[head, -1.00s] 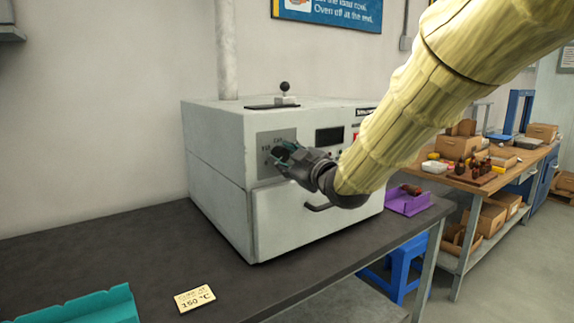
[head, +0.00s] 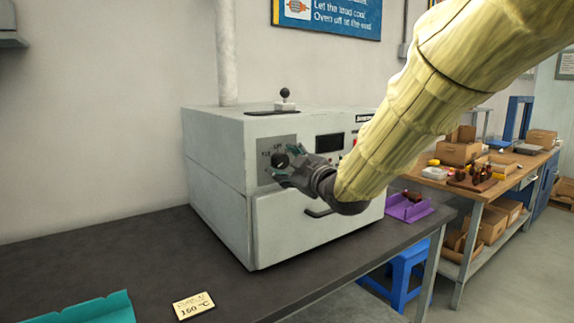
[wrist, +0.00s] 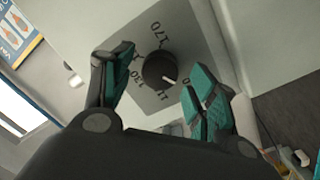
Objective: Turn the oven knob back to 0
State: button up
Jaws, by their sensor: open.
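The oven (head: 222,190) is a pale grey box on the dark bench. Its dark round knob (wrist: 159,70) sits on a grey dial plate (wrist: 180,28) with printed numbers. The knob's white pointer line is directed toward the 0 mark, near the right finger in the wrist view. In the head view the knob (head: 279,160) shows just beyond the fingertips. My gripper (head: 285,168) is open in front of the dial. In the wrist view its teal-padded fingers (wrist: 160,80) stand on either side of the knob, apart from it as far as I can see.
The oven door handle (head: 318,212) is just below my wrist. A small lever with a black ball (head: 284,93) stands on the oven top. A purple tray (head: 408,208) is to the right. A 150 °C card (head: 194,305) and a teal tray (head: 80,309) lie in front.

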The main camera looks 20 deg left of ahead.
jog(key=v, duration=1.2)
jog(key=shift+f, duration=0.1)
jog(key=d+f+m+g+h+p, duration=0.1)
jog(key=d+f+m+h+p, duration=0.2)
jog(key=d+f, duration=0.75)
jog(key=d+f+m+g+h+p, duration=0.1)
jog(key=d+f+m+h, duration=0.35)
jog(key=f, duration=1.35)
jog(key=s+d+f+m+g+h+p, duration=0.1)
jog(key=s+d+f+m, duration=0.25)
jog(key=f, duration=0.45)
jog(key=s+d+f+m+g+h+p, duration=0.1)
jog(key=s+d+f+m+g+p, duration=0.15)
jog(key=s+f, duration=0.4)
jog(key=s+d+f+m+g+h+p, duration=0.1)
jog(key=s+d+f, duration=0.4)
jog(key=s, duration=0.5)
jog(key=s+d+f+m+g+h+p, duration=0.1)
jog(key=s+d+f+m+g, duration=0.1)
jog(key=s+d+f, duration=0.3)
jog(key=s+d+f+m+g+h+p, duration=0.1)
jog(key=s+d+f, duration=0.4)
jog(key=s, duration=0.9)
notch_tip(320, 180, down, 2)
jog(key=shift+s+f+m+g+h, duration=0.1)
jog(key=shift+s+m+g+h, duration=0.3)
jog(key=shift+g, duration=0.85)
